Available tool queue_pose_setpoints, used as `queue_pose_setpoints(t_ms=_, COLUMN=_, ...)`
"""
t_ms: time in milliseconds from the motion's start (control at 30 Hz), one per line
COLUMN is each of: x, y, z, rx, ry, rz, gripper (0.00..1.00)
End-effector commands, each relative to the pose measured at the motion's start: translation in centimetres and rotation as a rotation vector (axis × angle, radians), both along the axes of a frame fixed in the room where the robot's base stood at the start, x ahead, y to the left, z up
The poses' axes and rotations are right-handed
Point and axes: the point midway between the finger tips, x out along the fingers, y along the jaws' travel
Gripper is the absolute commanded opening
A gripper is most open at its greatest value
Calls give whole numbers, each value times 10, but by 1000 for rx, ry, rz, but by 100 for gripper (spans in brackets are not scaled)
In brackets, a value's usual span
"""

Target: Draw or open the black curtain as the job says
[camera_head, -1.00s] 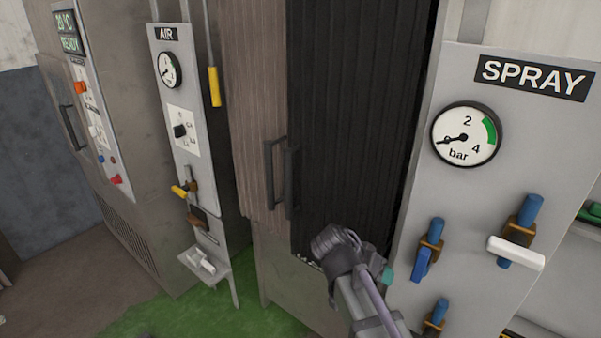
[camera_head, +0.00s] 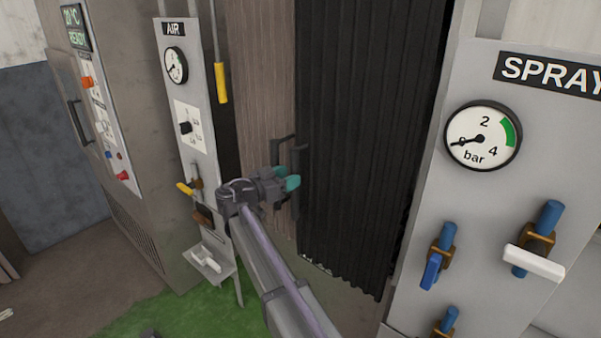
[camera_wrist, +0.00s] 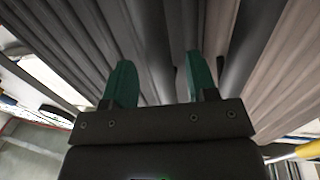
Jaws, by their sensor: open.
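The black curtain (camera_head: 365,130) hangs drawn across the opening in the middle of the head view, from the handle at its left edge to near the spray panel. A dark upright handle (camera_head: 297,165) stands at that left edge, and another dark handle (camera_head: 281,148) is just left of it. My gripper (camera_head: 293,177) is at the handles, its teal fingertips close to the curtain's edge. In the wrist view its two fingers (camera_wrist: 157,82) are apart, with dark upright bars and folds beyond them. I cannot tell whether a finger touches the handle.
The spray panel (camera_head: 490,205) with its gauge and blue valves stands close on the right. The air panel (camera_head: 190,130) with a yellow lever and small shelf stands left. Green floor (camera_head: 190,318) is open below.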

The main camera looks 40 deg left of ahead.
Motion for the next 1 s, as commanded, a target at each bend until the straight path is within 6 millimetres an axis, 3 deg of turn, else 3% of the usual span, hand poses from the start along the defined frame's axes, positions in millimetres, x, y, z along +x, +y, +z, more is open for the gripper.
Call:
queue_pose_setpoints(t_ms=100, x=25, y=-6, z=0, rx=0, ry=0, rz=-2, gripper=53)
queue_pose_setpoints(t_ms=200, x=38, y=-9, z=0, rx=-1, ry=1, rz=0, gripper=53)
queue_pose_setpoints(t_ms=500, x=43, y=-12, z=0, rx=-1, ry=1, rz=0, gripper=53)
queue_pose_setpoints(t_ms=1000, x=43, y=-12, z=0, rx=-1, ry=1, rz=0, gripper=6)
